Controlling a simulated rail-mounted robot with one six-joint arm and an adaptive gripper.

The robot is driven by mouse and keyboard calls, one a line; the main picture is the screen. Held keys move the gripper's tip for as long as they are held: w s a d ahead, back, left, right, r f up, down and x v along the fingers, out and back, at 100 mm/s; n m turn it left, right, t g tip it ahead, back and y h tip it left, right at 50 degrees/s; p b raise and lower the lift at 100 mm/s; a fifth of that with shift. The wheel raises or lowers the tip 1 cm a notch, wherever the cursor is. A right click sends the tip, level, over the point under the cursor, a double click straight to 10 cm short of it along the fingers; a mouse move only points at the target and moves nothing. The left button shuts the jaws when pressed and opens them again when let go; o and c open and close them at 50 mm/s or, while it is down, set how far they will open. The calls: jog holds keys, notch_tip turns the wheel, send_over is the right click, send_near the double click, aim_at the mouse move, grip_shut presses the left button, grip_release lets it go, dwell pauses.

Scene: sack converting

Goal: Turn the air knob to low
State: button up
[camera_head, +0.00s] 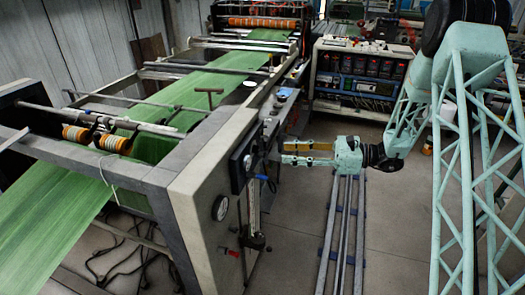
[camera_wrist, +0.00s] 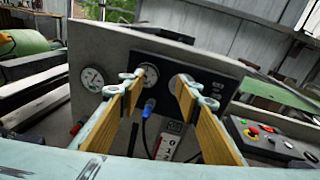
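My gripper (camera_head: 283,153) is open in the head view, its two yellow-brown fingers pointing left at the machine's side panel. In the wrist view my gripper (camera_wrist: 158,92) faces a black panel (camera_wrist: 112,53) with its fingers apart and nothing held. A white gauge (camera_wrist: 150,74) shows between the fingertips. A pale round part (camera_wrist: 179,82) lies partly behind the right finger; I cannot tell whether it is the air knob or its setting. A blue fitting (camera_wrist: 149,107) with a cable sits below the gauge. Contact between fingers and panel cannot be seen.
Another gauge (camera_wrist: 92,79) is left of the fingers. A control box (camera_wrist: 268,140) with coloured buttons stands at right in the wrist view. The machine carries a green sheet (camera_head: 185,105). A cabinet (camera_head: 360,80) stands behind. Floor right of the machine is mostly clear around the rail.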

aim_at(259, 150)
jog(key=w+d+f+m+t, duration=0.2)
jog(key=w+f, duration=0.2)
jog(key=f, duration=0.1)
jog(key=shift+w+d+f+m+t+y+p, duration=0.25)
jog(key=shift+d+f+m+t+y+p, duration=0.05)
jog(key=shift+a, duration=0.1)
jog(key=shift+b+x, duration=0.3)
jog(key=shift+x, duration=6.45)
jog(key=c, duration=0.9)
jog(key=shift+o, duration=0.2)
